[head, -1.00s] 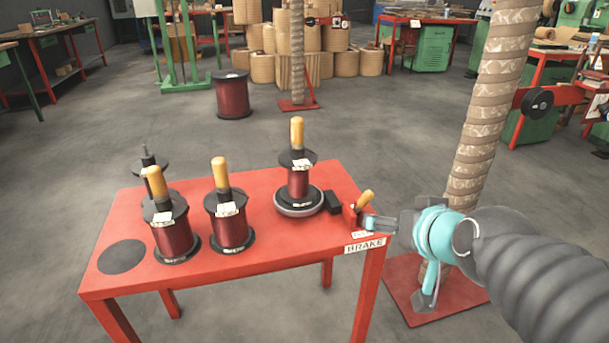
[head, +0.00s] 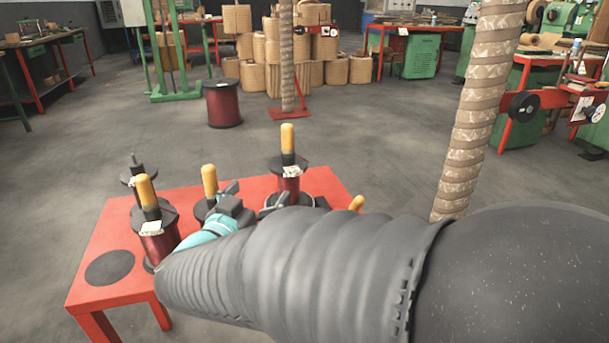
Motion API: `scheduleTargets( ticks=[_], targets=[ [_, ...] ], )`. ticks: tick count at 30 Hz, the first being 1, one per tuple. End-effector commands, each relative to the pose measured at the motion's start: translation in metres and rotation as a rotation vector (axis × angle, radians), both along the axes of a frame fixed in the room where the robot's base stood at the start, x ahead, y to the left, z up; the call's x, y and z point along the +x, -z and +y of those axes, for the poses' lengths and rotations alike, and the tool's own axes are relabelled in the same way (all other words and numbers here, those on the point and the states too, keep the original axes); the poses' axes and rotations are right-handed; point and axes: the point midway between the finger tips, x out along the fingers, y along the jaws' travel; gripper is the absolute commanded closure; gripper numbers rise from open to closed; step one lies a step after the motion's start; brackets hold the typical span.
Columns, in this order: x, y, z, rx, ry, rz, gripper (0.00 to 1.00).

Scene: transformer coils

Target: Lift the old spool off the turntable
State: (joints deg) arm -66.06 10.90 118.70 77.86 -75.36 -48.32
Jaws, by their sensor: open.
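The old spool (head: 289,180), dark red wire with black flanges, a tag and a yellow handle on top, stands upright on the turntable (head: 325,184). My arm hides the front of the turntable and the lower front of the spool. My gripper (head: 254,195) is open, just left of and in front of this spool, with its fingers toward it. No hold on the spool shows; whether a finger touches it I cannot tell. The brake lever's yellow handle (head: 356,203) shows above my arm; its base is hidden.
On the red table (head: 105,240), a yellow-handled spool (head: 157,240) stands at left. Another spool's yellow handle (head: 209,181) rises behind my wrist. A bare spindle with a black flange (head: 134,172) is at back left. A dark round mat (head: 110,267) lies empty at front left.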

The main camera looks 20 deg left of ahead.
Motion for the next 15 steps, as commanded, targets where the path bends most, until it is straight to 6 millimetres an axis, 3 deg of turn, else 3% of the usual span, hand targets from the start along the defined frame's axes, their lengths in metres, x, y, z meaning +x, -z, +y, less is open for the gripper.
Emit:
scheduleTargets(
  ticks=[5, 15],
  targets=[
    [0.009, 0.002, -0.001, -0.012, 0.022, -0.004, 0.00],
    [0.068, 0.002, -0.008, -0.010, 0.020, -0.004, 0.00]
  ],
)
